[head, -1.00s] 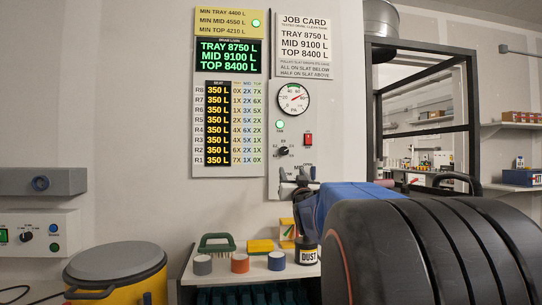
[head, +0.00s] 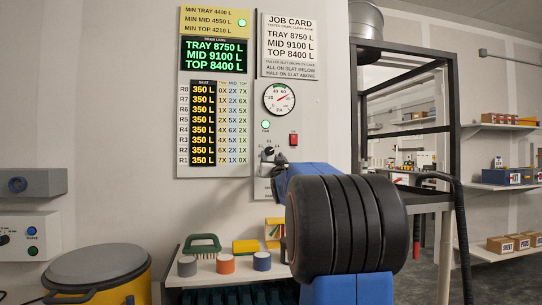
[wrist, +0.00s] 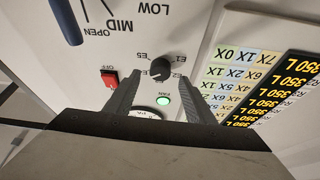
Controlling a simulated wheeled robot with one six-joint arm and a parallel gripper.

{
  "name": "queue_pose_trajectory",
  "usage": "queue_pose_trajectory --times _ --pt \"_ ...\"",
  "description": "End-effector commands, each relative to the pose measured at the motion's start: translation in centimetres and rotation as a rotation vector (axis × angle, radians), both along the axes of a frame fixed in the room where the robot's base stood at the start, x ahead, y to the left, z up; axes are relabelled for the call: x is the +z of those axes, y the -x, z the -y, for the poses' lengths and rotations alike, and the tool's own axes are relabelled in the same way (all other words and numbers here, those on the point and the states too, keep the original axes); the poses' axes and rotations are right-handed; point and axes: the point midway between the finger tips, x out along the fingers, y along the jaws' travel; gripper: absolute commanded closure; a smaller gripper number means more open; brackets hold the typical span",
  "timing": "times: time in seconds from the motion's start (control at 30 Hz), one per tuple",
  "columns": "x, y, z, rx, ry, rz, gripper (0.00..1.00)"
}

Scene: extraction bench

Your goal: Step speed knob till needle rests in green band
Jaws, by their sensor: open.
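The black speed knob (wrist: 160,69) sits on the white wall panel, with step marks around it, in the upside-down wrist view. In the head view the knob (head: 268,152) is small, above my gripper (head: 272,166). My gripper (wrist: 162,84) is open, its two fingers on either side of the knob with gaps showing; whether the tips reach its depth I cannot tell. The round gauge (head: 279,99) has a green band at the top and a red needle slanting to the upper right; whether it lies in the band is too small to tell. My gripper mostly hides the gauge in the wrist view.
A lit green lamp (wrist: 163,101) and a red OFF switch (wrist: 109,78) are close to the knob. A blue handle (wrist: 66,20) juts out nearby. A shelf (head: 213,277) with a green brush and several rolls is below.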

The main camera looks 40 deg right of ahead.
Motion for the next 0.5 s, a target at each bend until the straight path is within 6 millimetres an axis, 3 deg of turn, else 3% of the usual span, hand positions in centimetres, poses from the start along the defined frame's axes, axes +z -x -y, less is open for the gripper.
queue_pose_trajectory --times 0.2,0.5 --pt "0.9 -2.0 1.3 0.0 -0.001 -0.001 0.51" --pt "1.3 -2.7 1.7 0.001 0.0 0.0 0.51"
